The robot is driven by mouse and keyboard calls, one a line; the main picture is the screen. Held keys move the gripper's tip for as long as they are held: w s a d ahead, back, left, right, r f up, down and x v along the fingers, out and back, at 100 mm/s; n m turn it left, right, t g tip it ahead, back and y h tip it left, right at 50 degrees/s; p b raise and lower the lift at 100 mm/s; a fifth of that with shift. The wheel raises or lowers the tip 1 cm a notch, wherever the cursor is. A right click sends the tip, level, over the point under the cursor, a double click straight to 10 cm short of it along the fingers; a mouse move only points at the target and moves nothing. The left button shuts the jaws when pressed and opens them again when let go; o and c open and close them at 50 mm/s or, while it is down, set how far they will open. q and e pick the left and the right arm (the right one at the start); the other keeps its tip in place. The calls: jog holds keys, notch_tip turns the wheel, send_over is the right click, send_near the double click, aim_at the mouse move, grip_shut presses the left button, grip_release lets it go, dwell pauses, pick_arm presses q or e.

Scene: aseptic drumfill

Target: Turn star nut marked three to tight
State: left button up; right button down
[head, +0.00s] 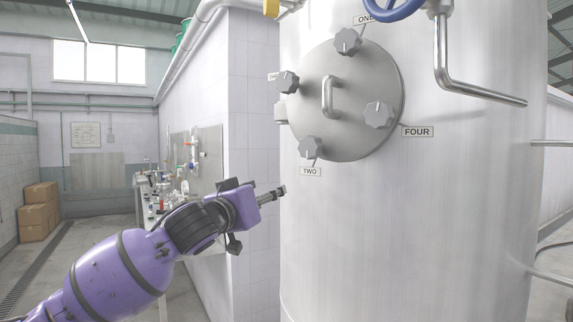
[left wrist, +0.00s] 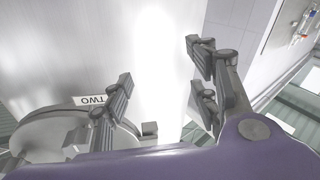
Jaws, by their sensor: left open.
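A round steel hatch (head: 345,135) on the tank carries grey star nuts. The left star nut (head: 287,82) has a label (head: 273,76) mostly hidden and unreadable; no tag reading THREE is legible. The other nuts are by tags ONE (head: 348,41), FOUR (head: 378,114) and TWO (head: 310,148). My left gripper (head: 277,192) is open and empty, below and left of the hatch, apart from every nut. In the left wrist view its spread fingers (left wrist: 160,92) face the tank wall, with the TWO tag (left wrist: 92,100) upside down beside one finger. My right gripper is out of view.
The hatch has a bar handle (head: 328,97). A blue handwheel (head: 395,8) and a bent steel pipe (head: 475,88) stick out above and right. A tiled wall (head: 240,130) stands left of the tank. A cluttered bench (head: 155,190) and cardboard boxes (head: 38,212) stand further back.

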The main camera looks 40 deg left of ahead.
pick_arm(q)
notch_tip(320, 180, up, 10)
jog(key=s+d+t, duration=0.2)
jog(key=d, duration=0.1)
jog(key=n+t, duration=0.1)
jog(key=t, duration=0.1)
send_near(285, 82)
jog(key=w+r, duration=0.1)
jog(key=w, duration=0.1)
jog(key=x, duration=0.2)
jog(key=b+x, duration=0.1)
jog(key=x, duration=0.2)
jog(key=shift+w+a, duration=0.35)
jog(key=shift+w, duration=0.05)
jog(key=shift+w+a+r+b, duration=0.1)
jog(key=shift+w+r+b, duration=0.25)
jog(key=shift+w, duration=0.4)
jog(key=shift+r, duration=0.1)
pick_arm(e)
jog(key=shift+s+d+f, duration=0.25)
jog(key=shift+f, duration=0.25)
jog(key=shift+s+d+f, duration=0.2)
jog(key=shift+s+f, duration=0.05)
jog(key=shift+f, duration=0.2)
pick_arm(q)
jog(key=shift+c, duration=0.2)
jog(key=c, duration=1)
jog(key=shift+c, duration=0.2)
